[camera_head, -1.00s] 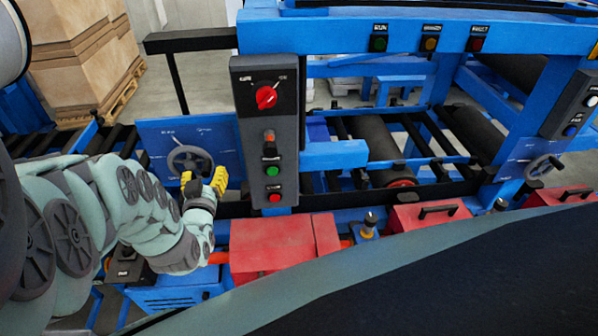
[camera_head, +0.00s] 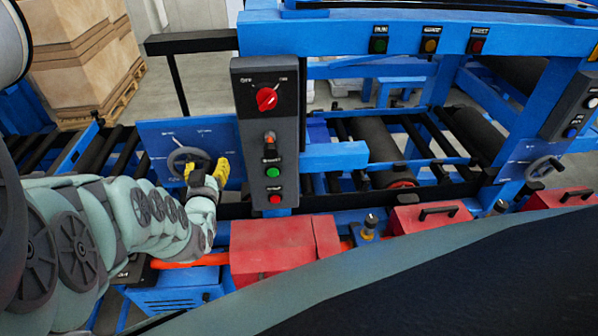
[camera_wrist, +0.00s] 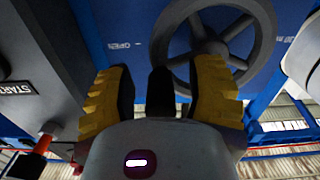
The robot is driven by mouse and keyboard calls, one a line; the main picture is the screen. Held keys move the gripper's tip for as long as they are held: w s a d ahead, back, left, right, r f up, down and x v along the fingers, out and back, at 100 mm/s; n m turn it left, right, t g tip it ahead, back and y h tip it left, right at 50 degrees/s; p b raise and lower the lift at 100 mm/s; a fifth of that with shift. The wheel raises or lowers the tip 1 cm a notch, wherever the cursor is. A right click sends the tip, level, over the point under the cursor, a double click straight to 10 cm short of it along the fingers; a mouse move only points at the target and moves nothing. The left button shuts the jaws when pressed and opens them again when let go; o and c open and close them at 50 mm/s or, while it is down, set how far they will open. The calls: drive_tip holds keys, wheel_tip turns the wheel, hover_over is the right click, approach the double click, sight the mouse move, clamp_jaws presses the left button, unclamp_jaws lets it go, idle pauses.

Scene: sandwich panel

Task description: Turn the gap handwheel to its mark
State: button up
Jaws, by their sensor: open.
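The gap handwheel is a dark grey spoked wheel (camera_head: 187,157) on a blue panel at the left in the head view. In the wrist view the handwheel (camera_wrist: 224,30) fills the upper middle, with its rim, spokes and hub in sight. My gripper (camera_head: 206,170) has yellow fingers and is in front of the wheel's lower right. In the wrist view my gripper (camera_wrist: 160,85) is open, its two fingers apart below the hub, a dark post between them. I cannot tell whether the fingers touch the rim. White marks and lettering show on the panel (camera_wrist: 125,25), including the word OPEN.
A dark control box (camera_head: 268,130) with a red rotary knob and several buttons stands just right of the wheel. Red boxes (camera_head: 275,248) sit below it. Rollers lie to the right, and stacked cartons (camera_head: 80,55) stand behind at the left.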

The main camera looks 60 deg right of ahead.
drive_tip(key=shift+c, duration=0.3)
clamp_jaws()
drive_tip(key=shift+f, duration=0.1)
drive_tip(key=shift+f+m+b, duration=0.35)
drive_tip(key=shift+f+m, duration=0.2)
drive_tip(key=shift+m, duration=0.65)
drive_tip(key=shift+a+f+m, duration=0.1)
drive_tip(key=shift+f+m, duration=0.15)
drive_tip(key=shift+m, duration=0.45)
drive_tip(key=shift+s+f+b, duration=0.1)
drive_tip(key=shift+b, duration=0.25)
